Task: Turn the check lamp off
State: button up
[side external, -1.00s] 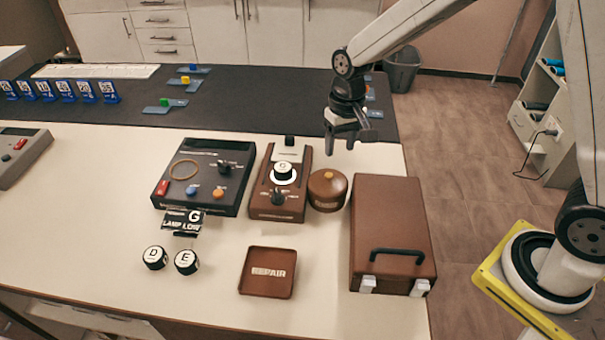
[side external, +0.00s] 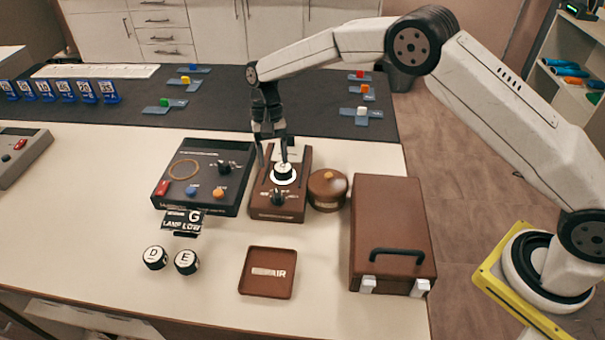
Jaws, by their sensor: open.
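A brown device (side external: 262,209) stands in the middle of the bench; it looks like the check lamp, though no label on it is readable. A black cylinder with a pale top (side external: 283,172) sits on a white ring on it. A black knob (side external: 277,198) is in front of that. My gripper (side external: 272,162) is open and points down over the device's rear left part. One finger is close to the cylinder; I cannot tell if they touch. The arm hides the black part at the device's back. Whether any lamp is lit cannot be told.
A black control box (side external: 210,203) with knobs stands close on the left. A round brown pot (side external: 327,190) and a brown case (side external: 395,222) stand on the right. A brown tray (side external: 267,288), a "LAMP LOW" sign (side external: 182,221) and two lettered cylinders, D (side external: 154,257) and E (side external: 186,262), are in front.

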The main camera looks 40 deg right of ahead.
aim_at(277, 192)
jog(key=shift+a+f, duration=0.1)
jog(key=shift+f, duration=0.1)
jog(key=shift+x, duration=3.75)
grip_shut()
